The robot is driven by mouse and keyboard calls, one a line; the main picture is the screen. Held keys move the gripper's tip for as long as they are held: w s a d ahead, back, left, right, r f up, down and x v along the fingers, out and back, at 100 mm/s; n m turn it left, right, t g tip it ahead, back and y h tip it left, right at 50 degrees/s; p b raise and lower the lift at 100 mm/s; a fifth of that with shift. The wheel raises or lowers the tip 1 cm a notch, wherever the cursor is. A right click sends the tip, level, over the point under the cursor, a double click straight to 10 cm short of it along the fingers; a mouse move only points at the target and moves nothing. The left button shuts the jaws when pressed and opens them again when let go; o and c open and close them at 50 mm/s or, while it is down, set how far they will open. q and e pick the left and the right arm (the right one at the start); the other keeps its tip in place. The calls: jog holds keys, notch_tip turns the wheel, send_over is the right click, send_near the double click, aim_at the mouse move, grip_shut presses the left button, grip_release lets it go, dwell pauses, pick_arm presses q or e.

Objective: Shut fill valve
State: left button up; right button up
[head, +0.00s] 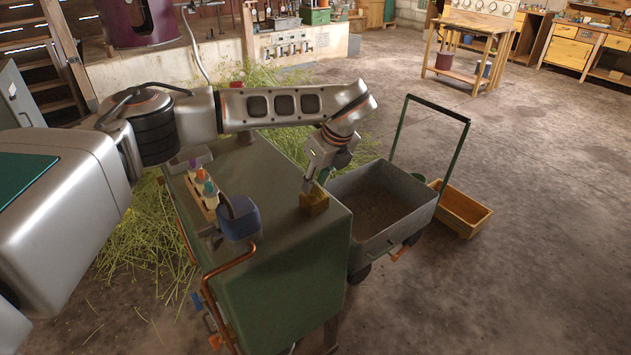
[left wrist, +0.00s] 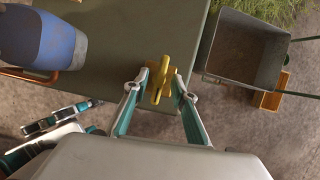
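A brass-yellow valve (head: 314,204) stands on top of the green tank (head: 290,270), near its right edge. In the left wrist view its yellow handle (left wrist: 162,78) points away from the camera, over an orange-brown body. My left gripper (head: 313,188) reaches down to the valve. In the left wrist view the fingers of my left gripper (left wrist: 160,84) are apart, one on each side of the handle. I cannot tell whether they touch it. My right gripper (left wrist: 97,115) shows at the lower left of the left wrist view, fingers apart and empty; it is not in the head view.
A blue vessel (head: 239,218) and a rack of small bottles (head: 205,186) sit on the tank's left side. A copper pipe (head: 228,266) runs along its front edge. A grey cart (head: 385,200) and a wooden crate (head: 463,208) stand to the right. Cut herbs lie behind and left.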

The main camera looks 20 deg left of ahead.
pick_arm(q)
jog(key=v, duration=1.1)
jog(key=shift+d+r, duration=0.15)
jog(key=shift+r, duration=0.2)
